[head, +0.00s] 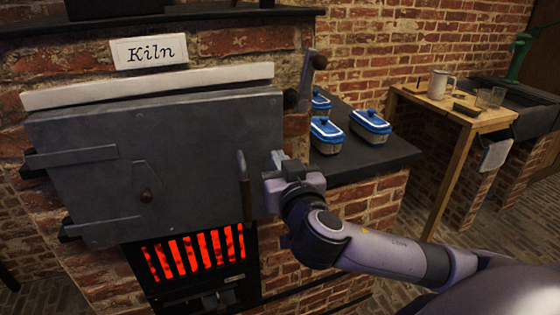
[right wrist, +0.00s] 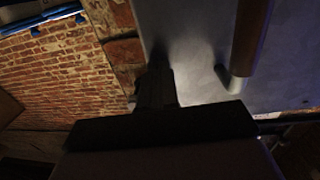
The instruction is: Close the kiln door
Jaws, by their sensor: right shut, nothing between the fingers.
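The kiln door (head: 190,150) is a grey metal panel with strap hinges at its left. It covers the kiln mouth below the "Kiln" sign (head: 149,51); I cannot tell whether it sits fully flush. Its upright handle (head: 244,182) is near the right edge and also shows in the right wrist view (right wrist: 249,40). My right gripper (head: 279,160) is shut and empty at the door's right edge, right of the handle. In the right wrist view its dark fingers (right wrist: 155,84) are against or very near the door face (right wrist: 200,50). My left gripper is out of view.
A latch lever (head: 308,78) stands at the kiln's upper right. Blue-lidded containers (head: 370,125) sit on a dark counter (head: 385,155) to the right. A glowing red grate (head: 195,252) is below the door. A wooden table (head: 460,110) with a mug is farther right.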

